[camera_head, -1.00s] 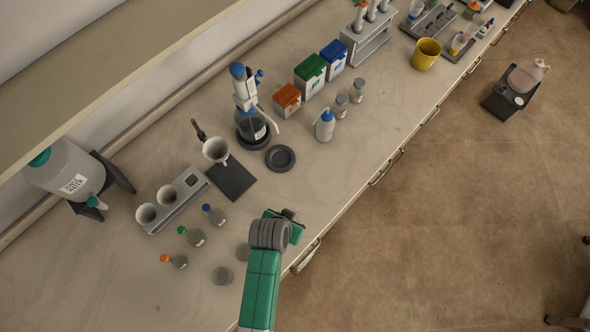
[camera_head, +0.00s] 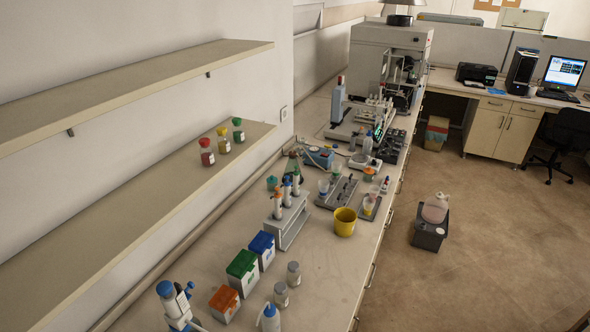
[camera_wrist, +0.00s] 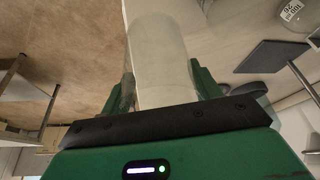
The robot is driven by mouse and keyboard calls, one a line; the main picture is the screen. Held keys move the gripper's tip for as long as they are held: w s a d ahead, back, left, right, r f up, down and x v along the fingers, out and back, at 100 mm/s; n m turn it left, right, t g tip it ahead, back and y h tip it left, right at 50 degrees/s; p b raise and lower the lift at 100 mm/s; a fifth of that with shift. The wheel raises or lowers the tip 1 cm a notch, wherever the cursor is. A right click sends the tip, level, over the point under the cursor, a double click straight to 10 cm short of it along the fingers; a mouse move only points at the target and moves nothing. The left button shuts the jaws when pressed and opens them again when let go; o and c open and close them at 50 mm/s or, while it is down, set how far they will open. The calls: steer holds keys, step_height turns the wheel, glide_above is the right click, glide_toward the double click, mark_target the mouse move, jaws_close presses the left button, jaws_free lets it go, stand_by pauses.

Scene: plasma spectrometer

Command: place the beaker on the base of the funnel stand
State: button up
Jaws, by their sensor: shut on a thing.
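My gripper (camera_wrist: 163,88) is shut on a clear, pale cylindrical beaker (camera_wrist: 158,45) in the wrist view. The beaker sits between the two green fingers and extends away toward the top of the picture. A dark flat plate (camera_wrist: 268,56) with a thin rod beside it shows at the right of the wrist view, apart from the beaker; it looks like the base of the funnel stand. The funnel itself cannot be made out.
A labelled clear bottle (camera_wrist: 292,14) shows at the top right of the wrist view. In the head view, orange (camera_head: 225,302), green (camera_head: 243,270) and blue (camera_head: 262,248) lidded boxes stand on the bench near a blue-topped dispenser (camera_head: 176,305). A yellow bucket (camera_head: 345,221) stands farther along.

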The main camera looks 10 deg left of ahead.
steer(key=w+d+r+p, duration=0.1)
steer(key=w+d+r, duration=0.4)
steer(key=w+r, duration=0.3)
steer(key=w+d+r+p, duration=0.2)
steer(key=w+d+r, duration=0.4)
steer(key=w+r, duration=0.3)
steer(key=shift+d+r+p, duration=0.2)
steer(key=shift+d+p, duration=0.05)
steer(key=shift+p, duration=0.05)
